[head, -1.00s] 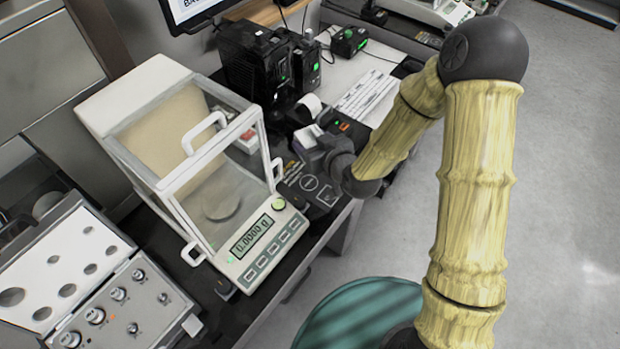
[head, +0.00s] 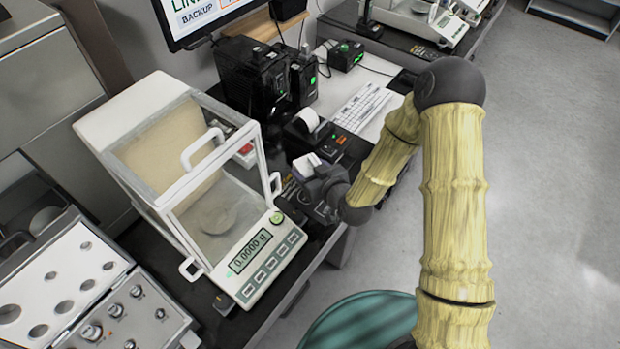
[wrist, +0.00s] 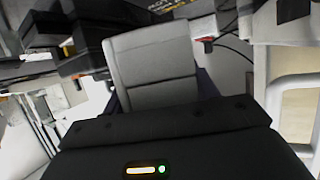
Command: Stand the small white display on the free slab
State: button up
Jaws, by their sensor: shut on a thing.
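The small white display (head: 305,165) is in my gripper (head: 312,172), near the right side of the glass-doored balance. In the wrist view the display (wrist: 152,65) shows as a pale grey-white panel between the fingers, filling the upper middle. My gripper (wrist: 155,92) is shut on it. A dark slab with printed markings lies under and around the gripper in the head view; the arm hides much of it. I cannot tell whether the display touches anything below it.
The balance (head: 262,262) with its glass case stands left of the gripper. A label printer (head: 310,122), black boxes (head: 252,75) and a keyboard (head: 362,105) stand behind. Open floor lies to the right.

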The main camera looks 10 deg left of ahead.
jog(key=shift+f, duration=2.05)
jog(key=shift+f, duration=0.15)
jog(key=o, duration=1.1)
